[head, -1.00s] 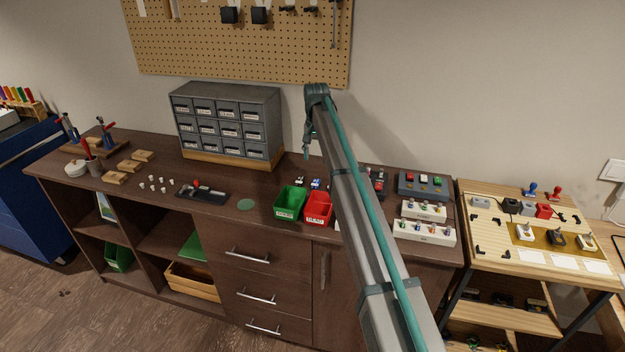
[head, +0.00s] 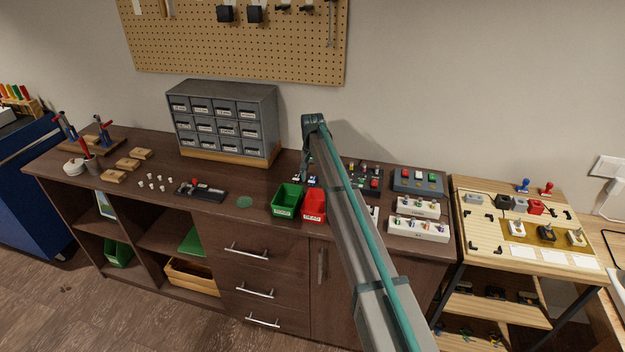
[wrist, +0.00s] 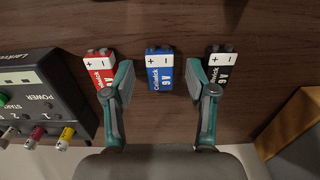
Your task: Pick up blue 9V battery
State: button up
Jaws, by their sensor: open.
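In the wrist view a blue 9V battery (wrist: 160,78) with a white terminal end lies on the dark wooden top. My gripper (wrist: 159,74) is open, with one finger on each side of the blue battery and a gap on both sides. A red battery (wrist: 101,70) lies to the left by the left finger, and a black battery (wrist: 221,66) lies to the right by the right finger. The fingers partly cover both of these. In the head view my gripper (head: 305,172) is low over the bench behind the bins; the batteries are too small there to tell apart clearly.
In the head view a green bin (head: 287,200) and a red bin (head: 313,205) stand in front, and a drawer cabinet (head: 222,120) stands left.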

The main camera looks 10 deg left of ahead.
grip_shut()
dwell(0.3)
jog(key=shift+r, duration=0.15)
